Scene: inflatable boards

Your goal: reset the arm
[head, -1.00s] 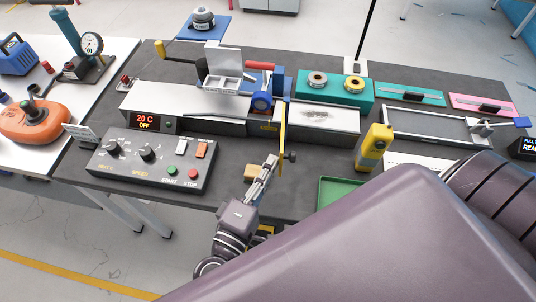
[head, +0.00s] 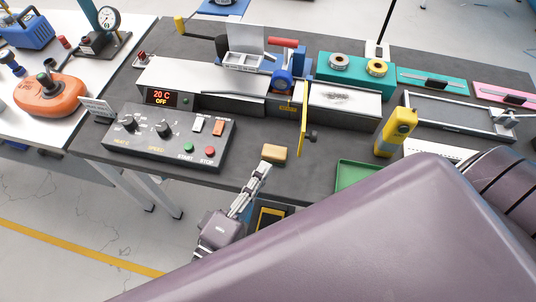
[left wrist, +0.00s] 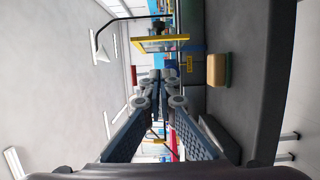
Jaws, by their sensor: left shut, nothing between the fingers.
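My left gripper (head: 264,171) is shut and empty near the front edge of the dark table in the head view. It is just below a tan block (head: 275,153), apart from the yellow upright bar (head: 303,120) of the machine. In the left wrist view, my left gripper (left wrist: 161,82) shows its two fingers together with nothing between them. The tan block (left wrist: 217,70) is to their right, and a yellow frame (left wrist: 160,43) is beyond them. My right gripper is not in view; a large purple arm link of mine covers the lower right of the head view.
A control box (head: 165,138) with knobs and buttons sits left of my gripper. A green tray (head: 357,175) and a yellow handheld device (head: 396,131) are to its right. The white-topped machine (head: 205,85) spans the table behind. Open floor lies in front of the table.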

